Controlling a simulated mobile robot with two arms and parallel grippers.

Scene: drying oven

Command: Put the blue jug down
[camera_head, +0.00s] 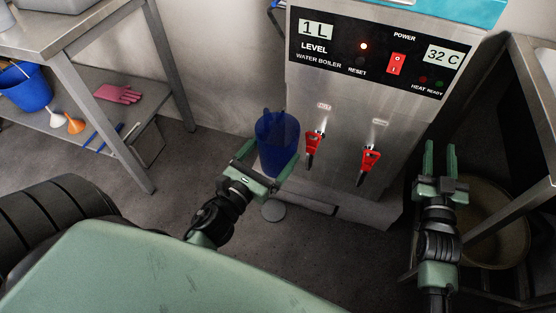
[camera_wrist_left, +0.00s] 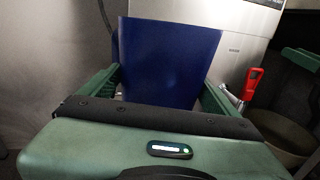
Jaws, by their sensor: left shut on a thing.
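The blue jug (camera_head: 277,145) is upright in front of the left side of the steel water boiler (camera_head: 340,122), left of its red taps. My left gripper (camera_head: 270,163) is shut on the jug, a finger on each side. The jug fills the middle of the left wrist view (camera_wrist_left: 168,60), and its lower part is hidden there behind the gripper body. I cannot tell how far its base is above the floor. My right gripper (camera_head: 440,160) is open and empty, right of the boiler.
Two red-handled taps (camera_head: 313,145) (camera_head: 369,160) stick out of the boiler front. A round grey disc (camera_head: 273,210) is below the jug. A steel table (camera_head: 60,45) with a lower shelf stands at the left. A round bin (camera_head: 495,225) is at the right.

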